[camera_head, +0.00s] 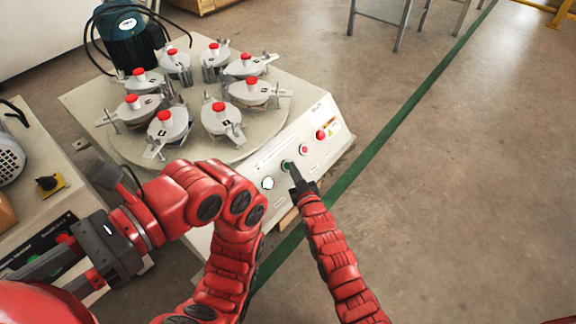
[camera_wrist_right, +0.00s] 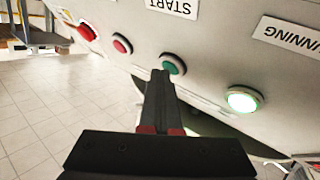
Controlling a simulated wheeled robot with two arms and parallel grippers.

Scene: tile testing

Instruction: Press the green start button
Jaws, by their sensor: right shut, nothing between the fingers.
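The green start button (camera_head: 286,165) is on the sloped front panel of the testing machine. It also shows in the right wrist view (camera_wrist_right: 176,65), under a label reading START that appears upside down. My right gripper (camera_head: 292,167) is shut and empty, its tips at the button. In the wrist view the fingertips (camera_wrist_right: 160,76) overlap the button's edge; I cannot tell whether they touch it. My left gripper (camera_head: 62,273) is at the lower left, away from this button, with its fingers apart.
A round indicator (camera_head: 267,183) beside the start button glows whitish green. Red buttons (camera_head: 321,134) sit farther along the panel. Several red-knobbed clamped lids (camera_head: 221,118) stand on the turntable. Another machine with a motor (camera_head: 8,160) is at left. Open floor lies at right.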

